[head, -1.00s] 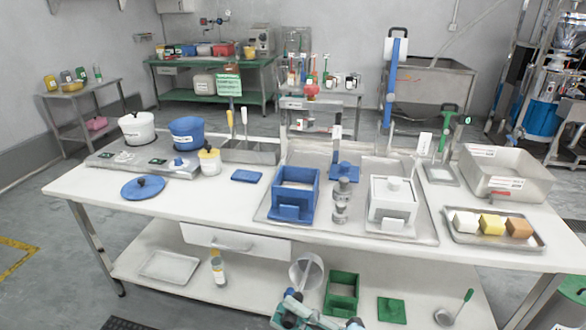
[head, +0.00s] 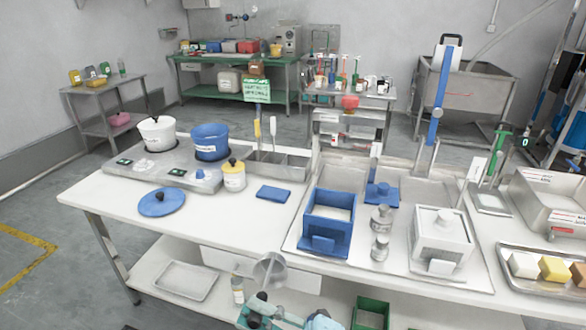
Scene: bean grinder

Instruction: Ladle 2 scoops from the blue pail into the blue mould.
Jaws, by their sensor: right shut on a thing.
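The blue pail (head: 210,146) stands on the grey slab at the table's left, with no lid on it. The blue mould (head: 328,226) is an open square box on the metal tray at the middle of the table, with a pale floor inside. My right gripper (head: 262,300) is low at the bottom of the view, in front of the table. It is shut on what looks like a ladle, whose round metal bowl (head: 270,268) shows just above it. The ladle's contents cannot be made out. My left gripper is not in view.
A blue lid (head: 161,202) lies on the table before the blue pail. A white pail (head: 157,134) and a yellow-lidded jar (head: 234,176) stand nearby. Right of the mould are metal shakers (head: 381,232) and a white box (head: 440,240). The table front is clear left of the tray.

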